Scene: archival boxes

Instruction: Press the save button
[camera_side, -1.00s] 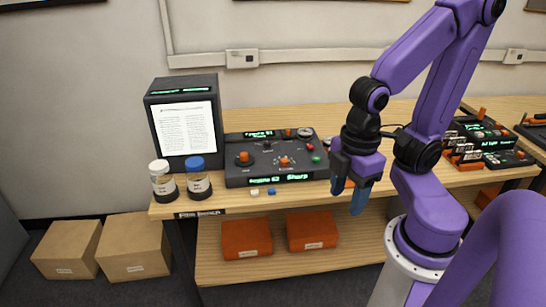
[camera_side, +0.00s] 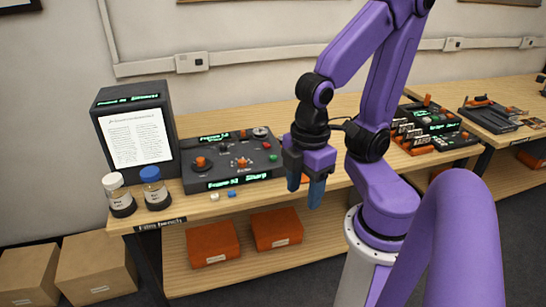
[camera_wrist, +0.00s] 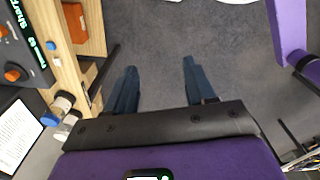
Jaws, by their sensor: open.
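A dark control console (camera_side: 190,184) stands on the wooden bench, with orange knobs, lit green displays, a small green button (camera_side: 273,158) and a small red button (camera_side: 267,146). I cannot read which one is the save button. The console also shows in the wrist view at the upper left (camera_wrist: 14,52). My gripper (camera_side: 305,189) is open and empty, pointing down, right of the console near the bench's front edge. In the wrist view, bare floor shows between its fingers (camera_wrist: 158,82). My gripper touches no button.
A dark monitor (camera_side: 107,103) with a white page stands left of the console. Two jars, white-lidded (camera_side: 116,192) and blue-lidded (camera_side: 154,185), stand before it. A white piece (camera_side: 215,196) and a blue piece (camera_side: 232,193) lie before the console. Orange boxes (camera_side: 212,243) sit on the lower shelf.

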